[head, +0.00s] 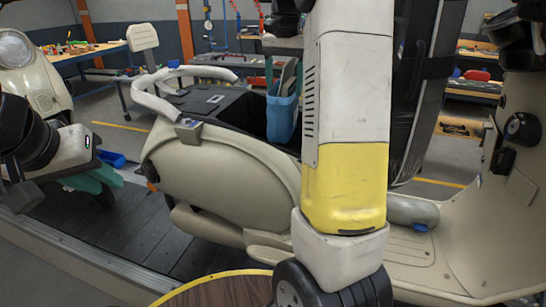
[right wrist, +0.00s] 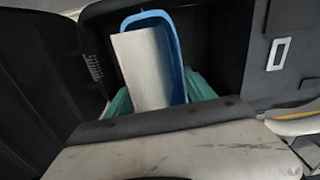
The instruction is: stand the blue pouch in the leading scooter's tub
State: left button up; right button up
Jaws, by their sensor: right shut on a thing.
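The blue pouch (head: 281,118) is upright at the dark, open tub (head: 243,108) of the cream scooter (head: 215,165) in the middle. In the right wrist view the pouch (right wrist: 180,72) has a pale flat piece (right wrist: 143,68) in its mouth. My right gripper (right wrist: 160,100) is shut on the pouch, with teal fingers on both sides. I cannot tell whether the pouch's base touches the tub floor. My right arm hides part of the scooter and tub. My left gripper (head: 100,183) is away at the left, low over the conveyor; its finger gap is unclear.
The raised black seat (head: 428,85) stands right of the tub. A pale curved grab rail (head: 150,100) is on the left. Another scooter (head: 35,75) stands at far left. Dark conveyor slats (head: 150,235) lie below. A round wooden top (head: 225,292) is in front.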

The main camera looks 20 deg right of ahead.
jog(key=shift+m, duration=0.4)
jog(key=f, duration=0.7)
jog(key=shift+s+d+f, duration=0.15)
jog(key=shift+d+f, duration=0.2)
jog(key=shift+f, duration=2.45)
jog(key=o, duration=1.8)
